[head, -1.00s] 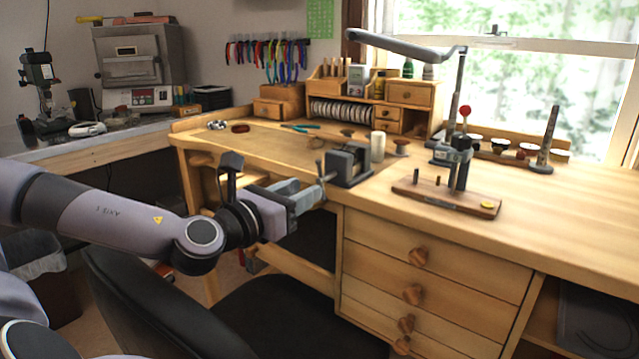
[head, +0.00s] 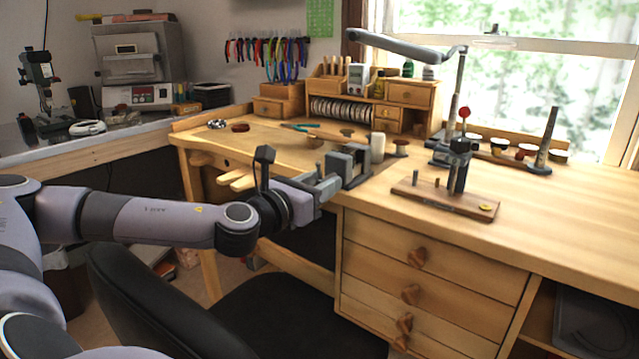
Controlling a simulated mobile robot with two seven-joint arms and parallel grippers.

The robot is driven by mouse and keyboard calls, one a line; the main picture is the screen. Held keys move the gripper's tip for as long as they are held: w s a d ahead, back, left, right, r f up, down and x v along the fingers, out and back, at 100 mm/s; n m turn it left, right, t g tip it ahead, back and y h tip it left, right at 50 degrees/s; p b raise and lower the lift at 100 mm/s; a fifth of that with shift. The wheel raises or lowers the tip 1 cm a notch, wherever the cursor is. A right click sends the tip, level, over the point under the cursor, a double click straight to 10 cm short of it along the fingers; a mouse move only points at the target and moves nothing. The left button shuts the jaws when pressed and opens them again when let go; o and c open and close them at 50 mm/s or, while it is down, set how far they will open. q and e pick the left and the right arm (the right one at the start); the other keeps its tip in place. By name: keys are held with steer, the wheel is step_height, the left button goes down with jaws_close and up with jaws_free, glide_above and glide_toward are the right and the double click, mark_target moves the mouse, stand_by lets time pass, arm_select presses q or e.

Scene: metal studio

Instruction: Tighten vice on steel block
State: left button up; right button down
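The grey vice (head: 352,163) sits at the front edge of the wooden workbench, near the middle of the head view. My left gripper (head: 328,182) is at the front of the vice, by its handle side, and overlaps it in the picture. The vice handle is mostly hidden by the gripper, and I cannot tell whether the fingers are closed on it. A steel block cannot be made out clearly between the vice jaws. My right gripper is not in view.
A wooden base with dark posts (head: 446,195) stands right of the vice. A cream cylinder (head: 377,147) stands just behind it. A black chair (head: 150,300) is below my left arm. The bench top at right is largely clear.

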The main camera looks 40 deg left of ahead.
arm_select(q)
jaws_close()
